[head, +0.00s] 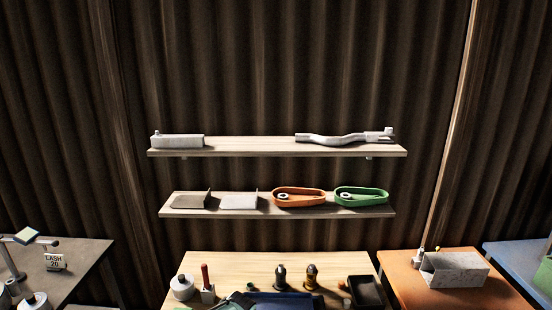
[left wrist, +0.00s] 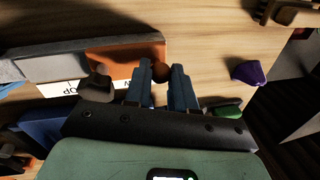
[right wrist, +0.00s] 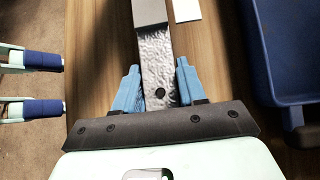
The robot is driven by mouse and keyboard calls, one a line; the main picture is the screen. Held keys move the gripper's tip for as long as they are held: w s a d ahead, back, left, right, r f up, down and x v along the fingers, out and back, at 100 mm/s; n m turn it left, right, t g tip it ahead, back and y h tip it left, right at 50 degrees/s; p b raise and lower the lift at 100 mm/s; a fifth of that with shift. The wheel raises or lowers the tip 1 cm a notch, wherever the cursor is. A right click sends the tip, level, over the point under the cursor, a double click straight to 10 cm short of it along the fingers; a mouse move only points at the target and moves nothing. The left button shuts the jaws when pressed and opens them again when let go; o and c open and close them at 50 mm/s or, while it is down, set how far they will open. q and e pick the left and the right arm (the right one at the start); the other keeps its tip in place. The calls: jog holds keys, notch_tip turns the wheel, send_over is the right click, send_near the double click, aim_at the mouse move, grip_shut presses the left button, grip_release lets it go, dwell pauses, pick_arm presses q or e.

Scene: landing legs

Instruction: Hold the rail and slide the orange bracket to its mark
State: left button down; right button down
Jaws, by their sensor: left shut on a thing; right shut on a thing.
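In the left wrist view, my left gripper (left wrist: 161,82) is shut on a round brown knob (left wrist: 160,71). The knob is at the right end of the orange bracket (left wrist: 118,60); I cannot tell how they are joined. The bracket is on the grey rail (left wrist: 50,66), which runs off to the left. A white label (left wrist: 65,89) with upside-down lettering is beside the bracket, partly hidden by my gripper. In the right wrist view, my right gripper (right wrist: 156,82) is shut on the grey metal rail (right wrist: 160,60) near its end with a dark hole. Neither gripper shows clearly in the head view.
A purple piece (left wrist: 250,72) and a green piece (left wrist: 228,110) lie near my left gripper. A blue tray (right wrist: 290,60) stands right of the rail, with a white card (right wrist: 187,10) between. Two shelves (head: 280,147) hold parts behind the wooden table (head: 240,268).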

pick_arm(q)
jog(key=shift+d, duration=2.5)
jog(key=shift+w+d, duration=0.1)
jog(key=shift+d, duration=1.95)
jog(key=c, duration=1.2)
grip_release()
jog(key=shift+r, duration=0.1)
jog(key=r, duration=0.4)
jog(key=d+r, duration=0.1)
jog(key=r, duration=0.1)
jog(key=shift+r, duration=0.35)
